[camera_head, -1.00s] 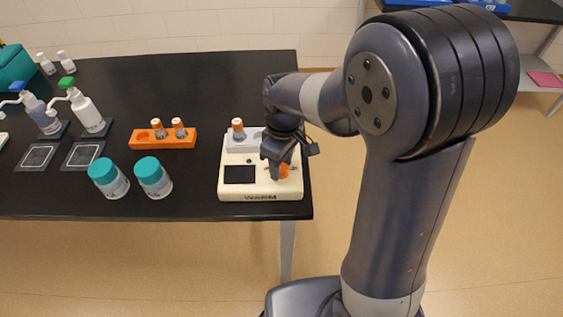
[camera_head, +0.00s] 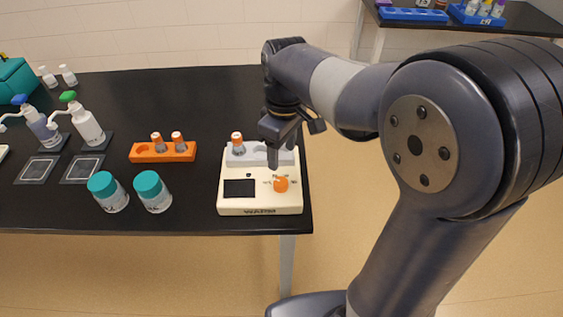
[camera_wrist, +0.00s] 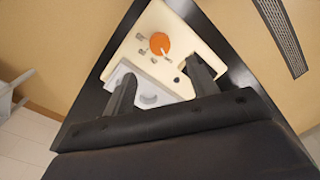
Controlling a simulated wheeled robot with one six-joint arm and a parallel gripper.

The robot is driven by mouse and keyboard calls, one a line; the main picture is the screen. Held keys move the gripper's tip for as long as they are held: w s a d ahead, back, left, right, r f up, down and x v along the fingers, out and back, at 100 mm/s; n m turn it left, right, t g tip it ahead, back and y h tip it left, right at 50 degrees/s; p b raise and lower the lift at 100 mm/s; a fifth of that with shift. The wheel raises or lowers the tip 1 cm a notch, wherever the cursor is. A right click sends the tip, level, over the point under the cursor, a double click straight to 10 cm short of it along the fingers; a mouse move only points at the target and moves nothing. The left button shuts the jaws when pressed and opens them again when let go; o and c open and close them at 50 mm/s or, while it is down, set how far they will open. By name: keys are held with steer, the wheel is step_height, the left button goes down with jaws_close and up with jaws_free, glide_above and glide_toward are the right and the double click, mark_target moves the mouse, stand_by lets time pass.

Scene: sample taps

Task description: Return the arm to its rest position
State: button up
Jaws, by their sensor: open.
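My gripper (camera_head: 281,150) hangs above the cream-coloured instrument (camera_head: 262,210) at the right end of the black bench. Its two fingers are apart in the wrist view (camera_wrist: 162,85), with nothing between them. The instrument has a dark screen (camera_head: 239,188), an orange knob (camera_head: 281,184) and a grey rack at the back. One vial with an orange cap (camera_head: 237,139) stands in that rack. In the wrist view the orange knob (camera_wrist: 160,43) shows beyond the fingers, clear of them. My arm reaches in from the right and hides part of the floor and wall.
An orange rack (camera_head: 145,152) holds two orange-capped vials. Two teal-capped jars (camera_head: 154,195) stand in front of it. Pump bottles (camera_head: 86,122) stand at the left. The bench's right edge is close to the instrument, with open floor beyond. A second bench holds a blue rack (camera_head: 412,14).

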mark_target(281, 181)
steer(key=shift+r, duration=0.6)
steer(key=shift+f, duration=0.1)
steer(key=f, duration=1)
steer(key=shift+s+a+f, duration=0.15)
steer(key=shift+s+f, duration=0.1)
steer(key=shift+f, duration=0.1)
